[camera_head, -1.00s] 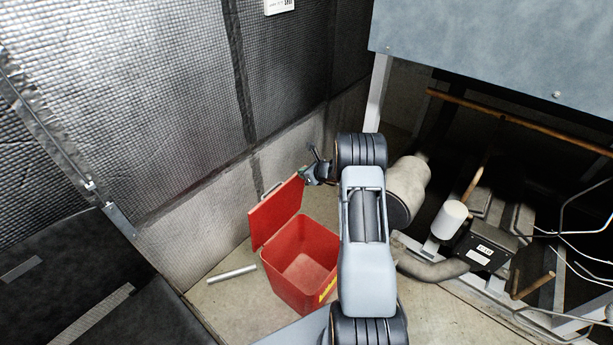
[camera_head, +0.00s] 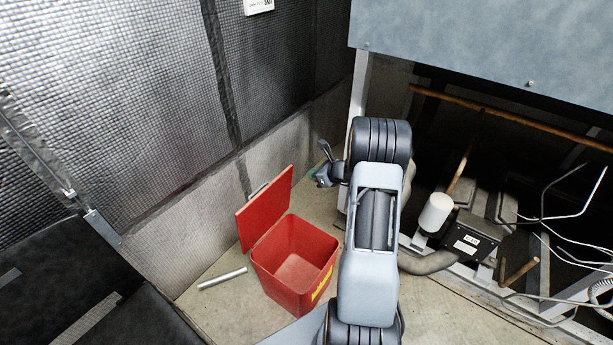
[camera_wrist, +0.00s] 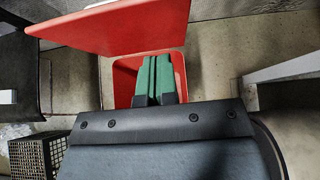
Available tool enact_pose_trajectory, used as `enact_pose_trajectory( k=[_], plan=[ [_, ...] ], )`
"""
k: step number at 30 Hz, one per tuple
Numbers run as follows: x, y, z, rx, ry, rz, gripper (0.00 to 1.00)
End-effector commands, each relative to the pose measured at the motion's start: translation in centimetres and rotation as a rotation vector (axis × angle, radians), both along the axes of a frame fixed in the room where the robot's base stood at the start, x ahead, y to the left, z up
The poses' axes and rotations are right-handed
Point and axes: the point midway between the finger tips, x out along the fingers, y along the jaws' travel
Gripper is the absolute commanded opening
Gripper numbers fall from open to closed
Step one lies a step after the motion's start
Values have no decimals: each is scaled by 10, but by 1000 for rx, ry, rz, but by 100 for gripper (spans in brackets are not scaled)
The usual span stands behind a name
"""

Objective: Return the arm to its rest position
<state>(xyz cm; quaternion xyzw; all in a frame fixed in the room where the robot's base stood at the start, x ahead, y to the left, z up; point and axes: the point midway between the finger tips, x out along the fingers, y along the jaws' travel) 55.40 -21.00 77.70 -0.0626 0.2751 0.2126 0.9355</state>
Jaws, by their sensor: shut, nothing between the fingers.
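My gripper (camera_head: 323,160) shows past the left side of my raised arm in the head view, above and to the right of the red bin (camera_head: 289,282). In the wrist view its two green fingers (camera_wrist: 154,80) lie together, shut with nothing between them. There the red bin (camera_wrist: 180,68) shows behind the fingers. Its red lid (camera_head: 264,208) stands open on the left in the head view. My arm partly hides the pipework on the right.
A metal tube (camera_head: 222,278) lies on the floor left of the bin. The compressor rack, with a white cylinder (camera_head: 435,213), a black box (camera_head: 470,241) and bent pipes, stands on the right under a blue-grey panel (camera_head: 470,40). A quilted wall (camera_head: 120,110) closes the left side.

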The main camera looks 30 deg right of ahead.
Motion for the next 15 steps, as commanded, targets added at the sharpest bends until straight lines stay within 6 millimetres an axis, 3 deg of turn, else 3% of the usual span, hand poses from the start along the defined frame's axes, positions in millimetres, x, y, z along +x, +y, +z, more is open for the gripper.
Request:
enact_pose_trajectory(
  k=[11,15],
  plan=[
    [-11,-6,8,-24,-11,16,0],
    [-33,10,-10,-152,6,210,0]
  ],
)
